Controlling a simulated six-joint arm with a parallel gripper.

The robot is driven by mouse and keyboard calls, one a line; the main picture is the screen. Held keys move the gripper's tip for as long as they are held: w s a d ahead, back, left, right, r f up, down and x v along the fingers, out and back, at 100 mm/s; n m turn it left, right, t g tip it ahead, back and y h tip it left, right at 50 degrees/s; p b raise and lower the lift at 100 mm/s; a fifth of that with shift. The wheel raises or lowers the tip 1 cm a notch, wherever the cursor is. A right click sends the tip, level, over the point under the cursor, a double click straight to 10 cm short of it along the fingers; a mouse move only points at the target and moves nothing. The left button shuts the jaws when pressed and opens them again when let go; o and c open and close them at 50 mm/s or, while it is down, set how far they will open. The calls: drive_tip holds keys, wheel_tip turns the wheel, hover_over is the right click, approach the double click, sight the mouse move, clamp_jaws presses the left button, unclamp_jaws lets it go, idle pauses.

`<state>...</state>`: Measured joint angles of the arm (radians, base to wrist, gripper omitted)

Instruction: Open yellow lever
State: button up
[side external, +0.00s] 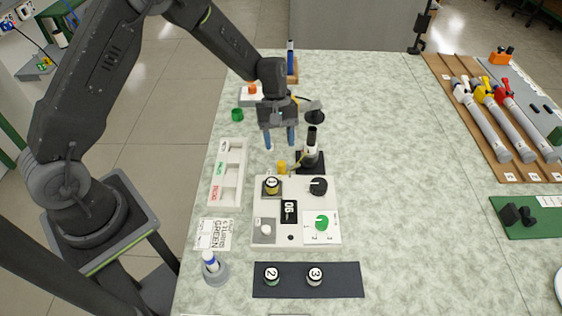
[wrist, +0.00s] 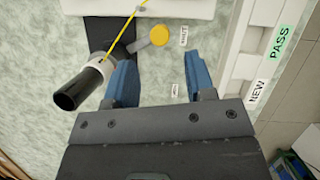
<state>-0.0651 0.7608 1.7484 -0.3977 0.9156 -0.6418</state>
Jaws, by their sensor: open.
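My gripper (side external: 280,140) is open and empty above the table, behind the white panel and left of the upright cylinder (side external: 311,150). In the wrist view its blue fingers (wrist: 160,85) are apart, with the knob beyond them. A yellow-handled valve (side external: 484,92) lies on the right board, far from my gripper.
The white panel (side external: 262,207) carries knobs and a display. A labelled white tray (side external: 240,175) stands left of it, and a dark strip (side external: 335,280) with two knobs is in front. White and red valves (side external: 507,88) flank the yellow one. The table's middle right is clear.

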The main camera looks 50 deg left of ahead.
sight(281, 162)
drive_tip(key=x, duration=0.6)
drive_tip(key=shift+d+f, duration=0.1)
drive_tip(key=shift+f, duration=0.25)
clamp_jaws()
